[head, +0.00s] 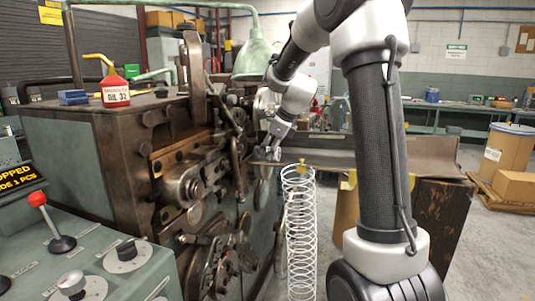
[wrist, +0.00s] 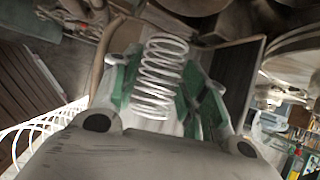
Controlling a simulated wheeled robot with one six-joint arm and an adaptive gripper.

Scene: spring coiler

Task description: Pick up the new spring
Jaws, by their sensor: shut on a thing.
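My gripper (wrist: 160,92) is shut on a pale wire spring (wrist: 160,62), which sits between the green finger pads in the wrist view. The spring has several coils. In the head view my gripper (head: 271,150) is at the front of the coiling machine (head: 90,150), close to its dark tooling. The held spring is too small and hidden to make out clearly there.
A tall white wire coil (head: 300,235) stands just right of the machine, below my gripper; white loops (wrist: 38,128) show at left in the wrist view. A control panel (head: 110,265) with a red-knobbed lever is front left. A red oil can (head: 115,90) stands on the machine.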

